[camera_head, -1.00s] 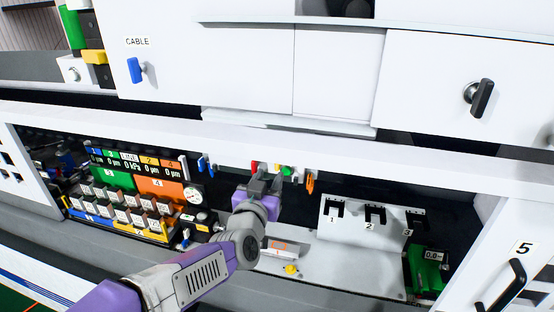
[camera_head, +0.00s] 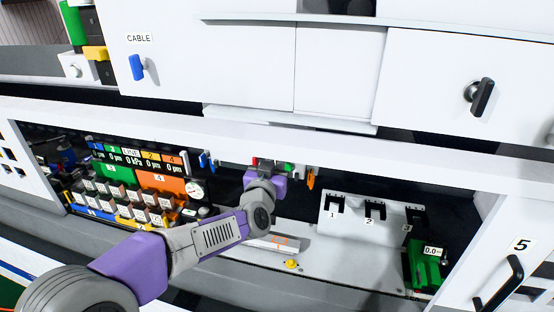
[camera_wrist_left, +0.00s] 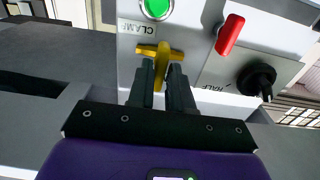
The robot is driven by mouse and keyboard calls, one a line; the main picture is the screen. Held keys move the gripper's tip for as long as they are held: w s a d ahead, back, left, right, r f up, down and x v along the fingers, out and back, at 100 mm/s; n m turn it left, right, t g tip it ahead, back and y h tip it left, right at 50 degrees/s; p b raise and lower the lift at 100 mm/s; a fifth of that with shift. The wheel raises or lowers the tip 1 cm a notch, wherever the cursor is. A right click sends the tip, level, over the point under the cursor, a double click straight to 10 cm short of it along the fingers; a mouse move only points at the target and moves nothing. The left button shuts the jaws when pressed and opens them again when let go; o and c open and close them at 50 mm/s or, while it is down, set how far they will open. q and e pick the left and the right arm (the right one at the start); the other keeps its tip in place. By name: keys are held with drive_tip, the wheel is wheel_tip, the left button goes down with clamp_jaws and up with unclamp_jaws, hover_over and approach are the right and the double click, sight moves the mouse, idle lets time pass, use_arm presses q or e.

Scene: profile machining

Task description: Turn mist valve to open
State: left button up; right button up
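A yellow T-shaped handle (camera_wrist_left: 160,58) sits on the white panel in the left wrist view. No readable label names it as the mist valve. My left gripper (camera_wrist_left: 164,72) has one fingertip on each side of the handle's stem, very close to it; whether they press on it is unclear. In the head view my left gripper (camera_head: 266,164) is at the row of coloured controls under the white overhang and hides some of them. My right gripper is in neither view.
By the yellow handle are a lit green button (camera_wrist_left: 156,8), a red lever (camera_wrist_left: 229,35) and a black knob (camera_wrist_left: 257,80). An orange handle (camera_head: 311,179) hangs to the right of my gripper. The grey shelf (camera_head: 330,265) below is mostly clear; a green device (camera_head: 425,268) stands right.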

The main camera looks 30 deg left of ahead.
use_arm(q)
clamp_jaws()
drive_tip(key=shift+n+b, duration=1.75)
drive_tip(key=shift+n, duration=0.55)
